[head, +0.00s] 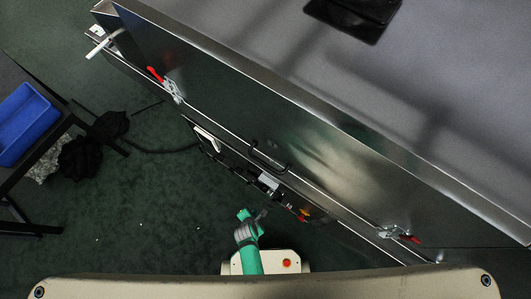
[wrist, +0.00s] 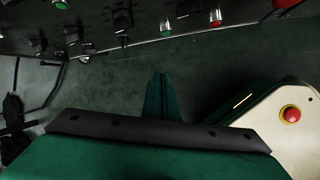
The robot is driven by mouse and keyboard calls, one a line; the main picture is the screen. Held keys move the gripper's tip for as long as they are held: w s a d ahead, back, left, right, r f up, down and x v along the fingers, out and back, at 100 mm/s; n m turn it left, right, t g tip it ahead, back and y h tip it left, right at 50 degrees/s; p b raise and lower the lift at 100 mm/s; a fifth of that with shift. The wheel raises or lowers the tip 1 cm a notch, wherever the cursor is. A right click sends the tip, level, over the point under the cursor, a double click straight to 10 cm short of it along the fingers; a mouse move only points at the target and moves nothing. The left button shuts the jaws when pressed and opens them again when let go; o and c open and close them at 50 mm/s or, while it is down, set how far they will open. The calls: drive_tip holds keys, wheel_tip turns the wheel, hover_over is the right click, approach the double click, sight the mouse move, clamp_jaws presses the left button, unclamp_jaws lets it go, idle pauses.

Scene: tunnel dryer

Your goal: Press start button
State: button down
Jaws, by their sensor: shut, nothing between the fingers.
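The control panel (wrist: 95,35) runs across the top of the wrist view, dark, with several knobs and buttons. A green button (wrist: 165,26) and a red button (wrist: 215,18) sit near its middle and right. Another green button (wrist: 62,4) is at the top left, cut by the edge. No label is readable, so I cannot tell which is the start button. My gripper (wrist: 161,78) is shut and empty, its green fingers pointing toward the panel and apart from it in the picture.
The long metal dryer (head: 240,120) fills the upper right, with red-handled latches (head: 172,88) and a black handle (head: 268,162) along its side. A blue bin (head: 25,122) stands on a dark table at left. Dark green floor (head: 150,215) is open between.

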sight(269, 195)
drive_tip(key=f+n, duration=0.1)
drive_tip(key=w+d+f+n, duration=0.1)
drive_tip(key=n, duration=0.1)
drive_tip(key=w+f+n+g+h, duration=0.1)
drive_tip(key=shift+w+d+f, duration=0.1)
drive_tip(key=shift+d+f, duration=0.3)
drive_tip(key=shift+f, duration=0.1)
drive_tip(key=w+d+f, duration=0.4)
drive_tip(key=w+f, duration=0.2)
drive_tip(key=f, duration=0.3)
drive_tip(key=shift+w+f, duration=0.15)
drive_tip(key=shift+w, duration=0.1)
idle(0.5)
